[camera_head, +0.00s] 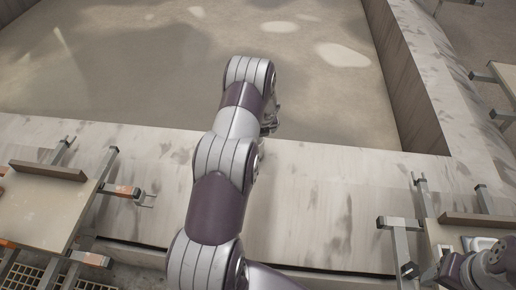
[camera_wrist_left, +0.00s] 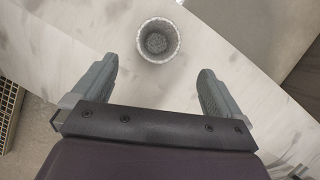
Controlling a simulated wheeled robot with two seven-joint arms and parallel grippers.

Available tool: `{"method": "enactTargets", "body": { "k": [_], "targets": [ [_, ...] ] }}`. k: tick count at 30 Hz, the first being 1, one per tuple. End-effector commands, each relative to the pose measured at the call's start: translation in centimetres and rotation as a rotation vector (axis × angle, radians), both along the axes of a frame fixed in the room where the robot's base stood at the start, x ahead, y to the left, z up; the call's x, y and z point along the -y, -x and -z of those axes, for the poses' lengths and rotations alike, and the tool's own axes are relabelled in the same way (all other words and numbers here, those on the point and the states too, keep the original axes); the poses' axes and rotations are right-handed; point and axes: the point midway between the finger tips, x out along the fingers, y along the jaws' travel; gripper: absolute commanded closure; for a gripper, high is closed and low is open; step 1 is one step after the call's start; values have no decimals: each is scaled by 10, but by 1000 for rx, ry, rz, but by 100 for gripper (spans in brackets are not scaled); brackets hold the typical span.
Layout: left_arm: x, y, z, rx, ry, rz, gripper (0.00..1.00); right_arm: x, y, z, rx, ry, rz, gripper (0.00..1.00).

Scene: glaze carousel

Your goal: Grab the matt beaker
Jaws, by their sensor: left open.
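The matt beaker (camera_wrist_left: 158,40) shows in the left wrist view as a grey, round, open-topped cup with a speckled inside, seen from above. It is on or over the pale streaked ledge. My left gripper (camera_wrist_left: 158,68) is open and empty. The beaker lies just beyond the fingertips, roughly centred between them, with no visible contact. In the head view my left arm covers most of its gripper, and I cannot make out the beaker there.
The pale ledge (camera_head: 320,200) runs across the head view, with a sunken grey floor (camera_head: 330,100) beyond it and a raised wall (camera_head: 410,75) at right. Boards in metal clamp frames stand at the left (camera_head: 45,205) and right (camera_head: 460,232).

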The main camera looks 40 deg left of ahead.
Motion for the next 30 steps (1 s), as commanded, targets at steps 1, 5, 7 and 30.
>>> {"method": "enactTargets", "body": {
  "k": [1, 5, 7, 30],
  "targets": [
    [-3, -1, 14, -4, 0, 2, 0, 0, 0, 6, 0, 0, 0, 40],
    [-12, -8, 43, -3, 2, 1, 0, 0, 0, 12, 0, 0, 0, 40],
    [-16, -12, 53, -2, 0, 1, 0, 0, 0, 15, 0, 0, 0, 40],
    [-37, -27, 109, -1, 0, -1, 36, 0, 0, 30, 0, 0, 0, 40]
  ]
}}
